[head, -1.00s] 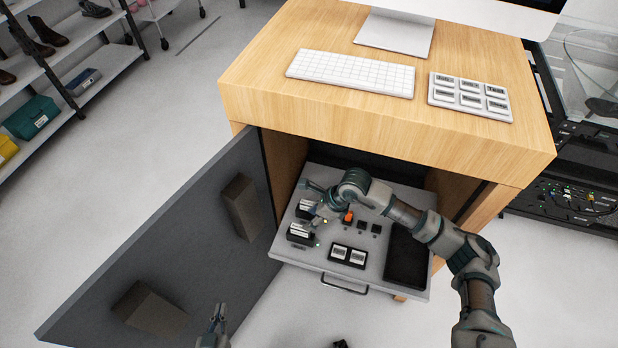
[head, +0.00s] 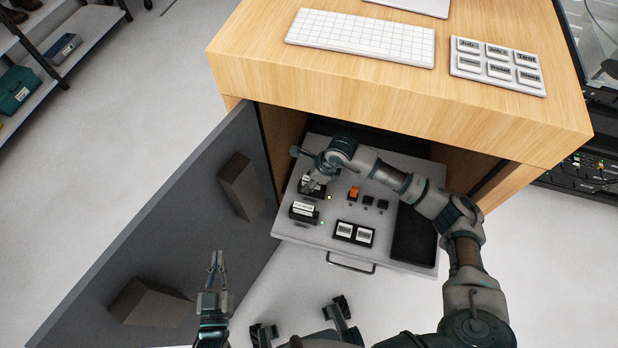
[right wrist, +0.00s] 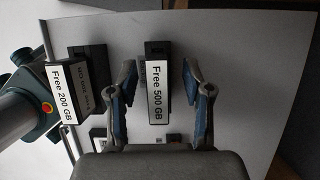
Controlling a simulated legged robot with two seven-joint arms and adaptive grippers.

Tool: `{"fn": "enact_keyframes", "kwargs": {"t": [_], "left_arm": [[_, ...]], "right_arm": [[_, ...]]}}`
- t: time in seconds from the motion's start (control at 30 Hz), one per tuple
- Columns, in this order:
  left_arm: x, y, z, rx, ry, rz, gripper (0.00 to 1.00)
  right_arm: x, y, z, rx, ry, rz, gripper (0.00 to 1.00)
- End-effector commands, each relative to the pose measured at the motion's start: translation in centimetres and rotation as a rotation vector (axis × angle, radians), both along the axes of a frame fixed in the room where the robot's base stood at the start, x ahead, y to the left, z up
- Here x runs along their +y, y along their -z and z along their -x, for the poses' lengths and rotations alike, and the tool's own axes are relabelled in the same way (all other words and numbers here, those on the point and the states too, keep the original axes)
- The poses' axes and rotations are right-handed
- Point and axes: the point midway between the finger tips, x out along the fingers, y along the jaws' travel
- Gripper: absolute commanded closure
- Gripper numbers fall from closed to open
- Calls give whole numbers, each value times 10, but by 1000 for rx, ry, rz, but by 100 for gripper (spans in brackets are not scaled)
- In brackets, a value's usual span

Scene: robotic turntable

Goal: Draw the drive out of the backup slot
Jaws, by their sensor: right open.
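A black drive labelled "Free 500 GB" (right wrist: 156,92) stands between the two parted fingers of my open right gripper (right wrist: 162,75) in the right wrist view, with a gap on each side. In the head view my right gripper (head: 312,184) is over the rear drive holder at the drawer's left. A second drive, labelled "Free 200 GB" (right wrist: 64,92), sits in a holder to the left in the wrist view. It also shows in front in the head view (head: 303,208).
The pulled-out drawer (head: 400,262) carries a double-labelled block (head: 354,233), an orange switch (head: 353,193), small black buttons and a dark pad (head: 414,235). The grey cabinet door (head: 175,225) stands open at left. The wooden desk top (head: 400,105) overhangs the drawer.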

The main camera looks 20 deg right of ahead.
Motion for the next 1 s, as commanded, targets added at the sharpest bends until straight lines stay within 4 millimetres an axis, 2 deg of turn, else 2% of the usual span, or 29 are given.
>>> {"fn": "enact_keyframes", "kwargs": {"t": [0.23, 0.27, 0.4, 0.47, 0.73, 1.0], "left_arm": [[0, -2, 0, -8, 0, 3, 100], [0, -2, 0, -8, 0, 3, 100], [0, 0, -2, -4, 0, 2, 100], [0, 0, -2, -4, 0, 1, 100], [0, -3, 0, -7, 1, 2, 100], [0, -14, -1, -18, 0, 1, 100]], "right_arm": [[1, 0, -1, -1, 0, 1, 50], [1, 0, -1, -1, 0, 1, 52], [1, 0, -1, -1, 0, -1, 88], [1, 0, -1, -1, 0, -1, 100], [0, -1, -1, -1, 0, 0, 100], [0, -14, -1, -4, 0, -1, 100]]}}
